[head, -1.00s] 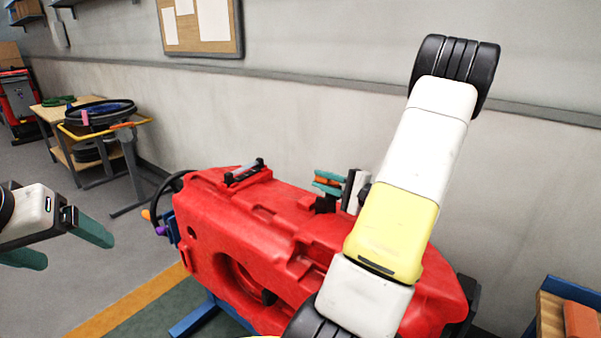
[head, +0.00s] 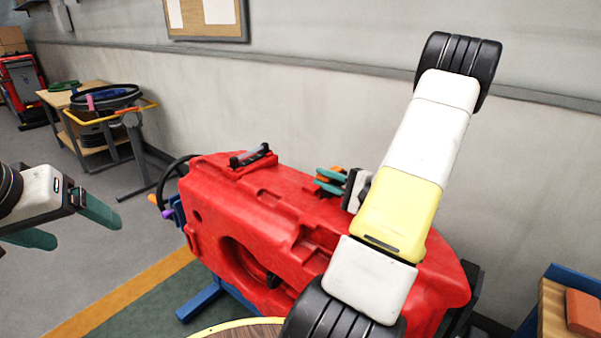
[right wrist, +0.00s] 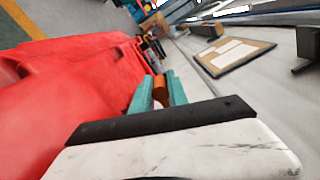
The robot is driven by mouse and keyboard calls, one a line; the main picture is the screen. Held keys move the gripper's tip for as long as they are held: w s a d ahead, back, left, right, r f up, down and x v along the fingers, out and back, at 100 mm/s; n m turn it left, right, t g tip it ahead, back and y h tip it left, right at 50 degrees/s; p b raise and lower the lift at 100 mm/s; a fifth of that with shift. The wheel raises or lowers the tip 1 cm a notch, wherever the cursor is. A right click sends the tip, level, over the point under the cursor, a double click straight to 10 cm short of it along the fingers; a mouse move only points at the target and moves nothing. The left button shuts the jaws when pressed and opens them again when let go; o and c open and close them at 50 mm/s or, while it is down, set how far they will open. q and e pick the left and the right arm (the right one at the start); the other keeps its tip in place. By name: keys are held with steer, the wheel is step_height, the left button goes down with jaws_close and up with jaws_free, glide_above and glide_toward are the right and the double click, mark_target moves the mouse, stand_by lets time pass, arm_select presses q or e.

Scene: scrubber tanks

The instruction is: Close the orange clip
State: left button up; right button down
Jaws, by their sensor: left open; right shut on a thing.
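My right gripper (head: 326,182) is at the far top edge of the red tank (head: 235,200), its teal fingers close together. In the right wrist view, an orange piece (right wrist: 160,86), which looks like the orange clip, sits between the fingers (right wrist: 159,93). In the head view, a bit of the orange piece (head: 338,170) shows just beyond the fingers. Its exact angle is hidden. My left gripper (head: 65,225) is open and empty, left of the tank and apart from it.
A small orange part (head: 152,199) and a purple part (head: 167,214) show at the tank's left end. A black handle (head: 249,156) lies on its top. A wall stands close behind. A table with hoops (head: 105,98) is back left; a blue-edged bin (head: 553,275) is at right.

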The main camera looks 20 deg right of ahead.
steer(key=shift+f, duration=0.2)
steer(key=c, duration=1.3)
jaws_free()
steer(key=shift+r, duration=0.1)
steer(key=v, duration=0.8)
